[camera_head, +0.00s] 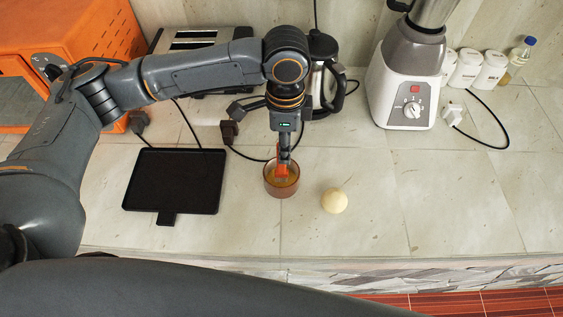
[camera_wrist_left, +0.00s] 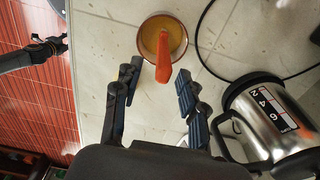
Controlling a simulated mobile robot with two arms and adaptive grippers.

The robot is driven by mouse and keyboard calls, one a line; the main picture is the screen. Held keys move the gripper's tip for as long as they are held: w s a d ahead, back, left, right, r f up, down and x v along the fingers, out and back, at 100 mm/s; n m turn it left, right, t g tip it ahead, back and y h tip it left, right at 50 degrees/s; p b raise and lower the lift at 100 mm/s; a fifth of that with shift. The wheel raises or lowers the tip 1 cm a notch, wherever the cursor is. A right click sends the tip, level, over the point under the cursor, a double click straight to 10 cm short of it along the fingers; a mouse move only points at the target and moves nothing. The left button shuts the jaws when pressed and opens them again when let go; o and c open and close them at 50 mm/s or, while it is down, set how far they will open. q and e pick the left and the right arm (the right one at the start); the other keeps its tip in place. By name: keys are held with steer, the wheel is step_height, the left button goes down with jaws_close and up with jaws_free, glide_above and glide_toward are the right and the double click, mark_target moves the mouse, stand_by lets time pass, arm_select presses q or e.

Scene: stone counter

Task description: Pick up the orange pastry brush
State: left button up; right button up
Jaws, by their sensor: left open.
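The orange pastry brush (camera_head: 282,171) leans in a small reddish-brown bowl (camera_head: 281,192) holding yellow liquid on the counter. In the left wrist view the brush (camera_wrist_left: 163,60) has its handle pointing toward the camera, over the bowl (camera_wrist_left: 144,22). My left gripper (camera_head: 284,158) is above the bowl, pointing down. In its wrist view my left gripper (camera_wrist_left: 158,74) is open, with the brush handle between its fingers and space on both sides. A dark gripper, apparently my right one (camera_wrist_left: 50,46), shows at the left edge over the red floor; its jaw opening is unclear.
A pale ball (camera_head: 334,201) lies right of the bowl. A black tray (camera_head: 174,181) lies left. A steel kettle (camera_head: 326,80) stands close behind the gripper, with a blender (camera_head: 407,80) at its right. The front right counter is clear.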

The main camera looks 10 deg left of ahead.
arm_select(q)
steer(key=p, duration=0.2)
glide_above(281, 172)
steer(key=f, duration=0.4)
steer(key=shift+w+f, duration=0.15)
steer(key=shift+w, duration=0.2)
steer(key=shift+f, duration=0.5)
jaws_close()
